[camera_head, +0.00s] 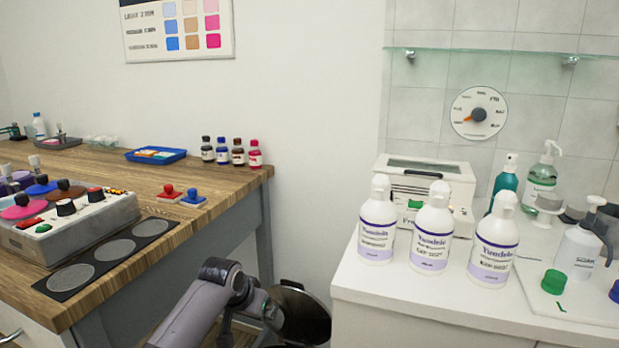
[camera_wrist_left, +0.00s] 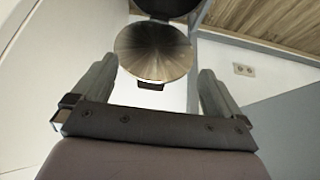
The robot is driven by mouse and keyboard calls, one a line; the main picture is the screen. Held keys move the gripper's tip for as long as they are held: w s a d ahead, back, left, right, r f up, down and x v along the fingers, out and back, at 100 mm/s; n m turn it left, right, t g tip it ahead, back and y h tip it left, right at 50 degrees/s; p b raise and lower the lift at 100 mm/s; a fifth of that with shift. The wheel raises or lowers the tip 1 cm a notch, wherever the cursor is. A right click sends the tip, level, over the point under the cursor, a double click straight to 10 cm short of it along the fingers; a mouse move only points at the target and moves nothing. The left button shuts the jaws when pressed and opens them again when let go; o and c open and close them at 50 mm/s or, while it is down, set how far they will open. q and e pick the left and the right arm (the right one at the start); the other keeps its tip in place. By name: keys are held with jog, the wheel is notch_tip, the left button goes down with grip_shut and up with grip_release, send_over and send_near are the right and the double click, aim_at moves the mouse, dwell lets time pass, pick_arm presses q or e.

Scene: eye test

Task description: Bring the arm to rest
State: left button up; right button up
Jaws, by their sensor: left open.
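My left arm (camera_head: 205,305) rises from the bottom of the head view and bends down in the gap between the wooden bench and the white counter. Its gripper cannot be made out clearly there. In the left wrist view my left gripper (camera_wrist_left: 157,78) is open, its two fingers apart with nothing held between them. A round metal disc (camera_wrist_left: 155,50) shows beyond the fingers; its distance is hard to tell. My right gripper is in neither view.
A dark round bin-like object (camera_head: 305,315) stands beside my arm in the gap. The wooden bench (camera_head: 235,185) carries a control box (camera_head: 75,230) and small bottles. The white counter (camera_head: 400,290) holds several white bottles near its front edge.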

pick_arm(q)
jog(key=s+a+f+n+t, duration=0.1)
jog(key=s+a+f+t, duration=0.1)
jog(key=s+f, duration=0.7)
jog(key=s+a+f+t, duration=0.1)
jog(key=s+a+f, duration=0.1)
jog(key=s+f, duration=0.65)
jog(key=s+a+r+t, duration=0.1)
jog(key=s+a+r, duration=0.15)
jog(key=s, duration=0.55)
jog(key=s+a+r+t, duration=0.1)
jog(key=s+r, duration=0.2)
jog(key=s, duration=0.5)
notch_tip(320, 180, up, 12)
jog(key=s+a+p, duration=0.1)
jog(key=p, duration=1.3)
jog(key=shift+s+f+n, duration=0.15)
jog(key=shift+f+n, duration=0.05)
jog(key=shift+n, duration=0.1)
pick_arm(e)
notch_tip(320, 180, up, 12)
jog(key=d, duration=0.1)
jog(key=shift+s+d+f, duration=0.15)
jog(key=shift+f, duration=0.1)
